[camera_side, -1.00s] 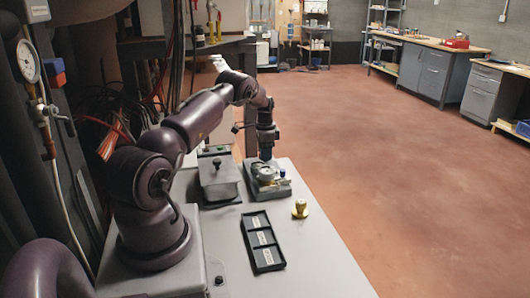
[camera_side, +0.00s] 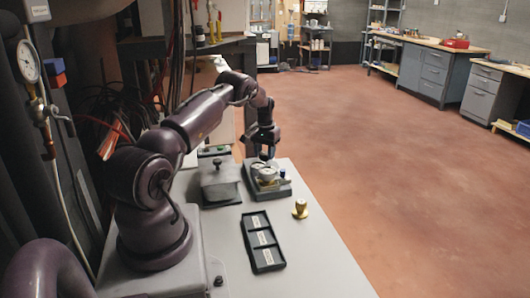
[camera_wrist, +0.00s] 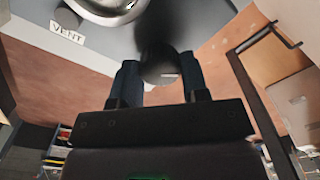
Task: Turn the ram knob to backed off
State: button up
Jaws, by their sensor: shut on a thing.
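A grey fixture (camera_side: 284,190) with a round metal dial-like part (camera_side: 266,172) sits at the far end of the bench in the side view. My gripper (camera_side: 267,156) points down over this fixture. In the wrist view, a dark, blurred knob (camera_wrist: 157,45) lies between the fingers of my gripper (camera_wrist: 160,76), which are shut on it. I see no marking on the knob that shows its setting. A VENT label (camera_wrist: 67,33) and part of a shiny metal ring (camera_wrist: 105,10) are on the fixture beside it.
A grey lidded box (camera_side: 219,183) with a black knob stands left of the fixture. A brass piece (camera_side: 300,208) and a black compartment tray (camera_side: 249,232) are nearer. The bench's right front is clear.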

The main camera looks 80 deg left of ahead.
aim_at(265, 153)
jog(key=n, duration=0.5)
jog(key=shift+n, duration=0.3)
jog(key=n, duration=0.5)
jog(key=shift+s, duration=0.1)
dwell(0.3)
jog(key=o, duration=0.9)
notch_tip(265, 153, up, 13)
jog(key=shift+r, duration=0.1)
dwell(0.3)
